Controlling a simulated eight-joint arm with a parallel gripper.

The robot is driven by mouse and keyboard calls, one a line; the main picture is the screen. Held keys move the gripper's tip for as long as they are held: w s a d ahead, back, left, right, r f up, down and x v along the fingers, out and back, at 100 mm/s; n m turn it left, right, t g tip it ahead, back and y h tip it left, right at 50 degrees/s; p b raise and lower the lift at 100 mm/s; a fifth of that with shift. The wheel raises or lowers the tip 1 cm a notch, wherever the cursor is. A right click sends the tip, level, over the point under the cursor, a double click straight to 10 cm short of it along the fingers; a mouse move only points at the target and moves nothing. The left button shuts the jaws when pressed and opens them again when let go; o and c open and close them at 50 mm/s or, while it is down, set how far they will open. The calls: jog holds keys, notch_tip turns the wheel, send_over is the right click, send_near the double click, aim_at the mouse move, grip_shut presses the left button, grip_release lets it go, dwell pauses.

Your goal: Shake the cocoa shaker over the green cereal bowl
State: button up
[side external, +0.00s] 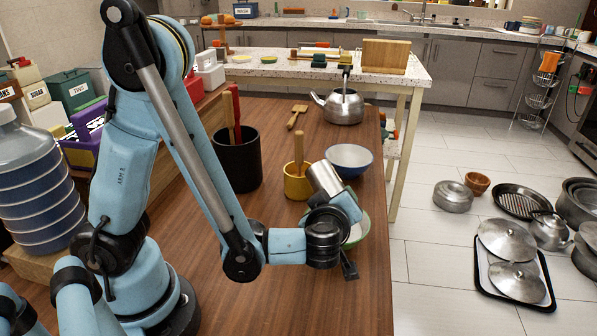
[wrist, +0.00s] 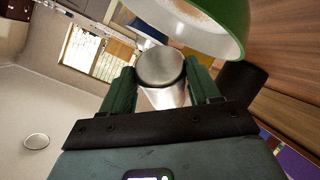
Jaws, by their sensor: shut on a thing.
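The cocoa shaker (side external: 325,178), a plain metal cylinder, is held tilted above the table in the side view. In the wrist view the shaker (wrist: 160,68) sits between the two green fingers of my gripper (wrist: 161,82), which is shut on it. The green cereal bowl (side external: 360,234) stands on the table beneath and beside my gripper, which hides much of it in the side view. In the wrist view the bowl (wrist: 237,32) is at the top, close to the shaker, with brownish specks on its pale inside. I cannot tell whether powder is falling.
A blue-and-white bowl (side external: 350,158) stands just behind the shaker. A yellow crock (side external: 298,187) with a wooden handle in it is close on the left, and a black crock (side external: 237,163) is farther left. A metal kettle (side external: 343,107) stands at the table's far end. The front tabletop is clear.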

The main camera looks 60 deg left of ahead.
jog(key=shift+r, duration=0.85)
jog(key=shift+f, duration=0.1)
jog(key=shift+f, duration=1.05)
